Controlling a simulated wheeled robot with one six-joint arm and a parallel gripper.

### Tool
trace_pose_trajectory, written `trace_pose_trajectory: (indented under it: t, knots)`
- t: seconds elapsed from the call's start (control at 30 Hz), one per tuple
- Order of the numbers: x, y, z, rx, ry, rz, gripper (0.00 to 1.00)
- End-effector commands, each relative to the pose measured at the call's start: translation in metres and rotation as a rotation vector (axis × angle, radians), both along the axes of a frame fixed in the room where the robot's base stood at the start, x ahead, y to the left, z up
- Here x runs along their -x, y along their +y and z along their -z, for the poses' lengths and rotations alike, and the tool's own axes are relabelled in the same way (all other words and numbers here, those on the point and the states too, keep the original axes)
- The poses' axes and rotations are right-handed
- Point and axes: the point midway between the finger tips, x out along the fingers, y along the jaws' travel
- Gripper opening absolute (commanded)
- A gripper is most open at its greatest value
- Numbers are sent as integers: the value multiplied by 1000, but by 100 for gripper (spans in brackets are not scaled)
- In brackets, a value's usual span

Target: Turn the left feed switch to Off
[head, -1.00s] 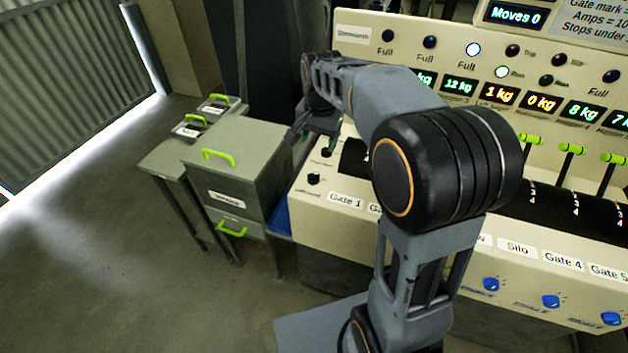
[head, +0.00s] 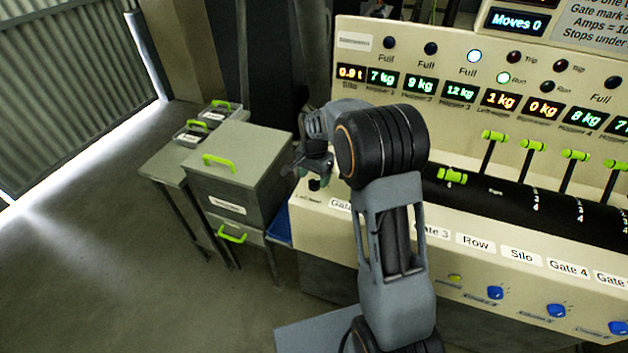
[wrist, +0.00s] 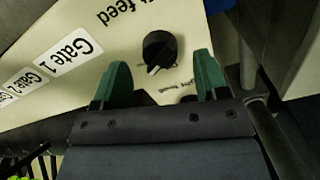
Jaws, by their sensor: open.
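The feed switch is a black round knob (wrist: 160,48) with a white pointer, on the cream console near the Gate 1 label. The large label beside it is cut off and ends in "t feed". In the wrist view its pointer aims down and slightly left. In the head view the knob (head: 314,184) sits at the console's left end. My gripper (wrist: 157,72) is open, its green fingertips on either side of the knob in the picture, with no contact seen. In the head view my gripper (head: 314,168) hangs just above the knob.
The Gate 1 label (wrist: 68,52) is beside the knob. Green-handled levers (head: 533,146) and blue knobs (head: 555,310) lie to the right. A grey cabinet (head: 240,175) with green handles stands close left of the console. Open floor (head: 90,260) lies farther left.

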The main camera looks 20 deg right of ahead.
Motion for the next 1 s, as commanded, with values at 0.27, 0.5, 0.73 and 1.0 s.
trace_pose_trajectory:
  t: [0.27, 0.5, 0.73, 1.0]
  knots:
    - [0, 0, 23, 0, 1, -1, 67]
    - [0, 0, 26, 0, 0, -1, 67]
    - [0, 0, 25, 0, 0, -1, 57]
    - [0, 0, 25, 0, 0, -1, 31]
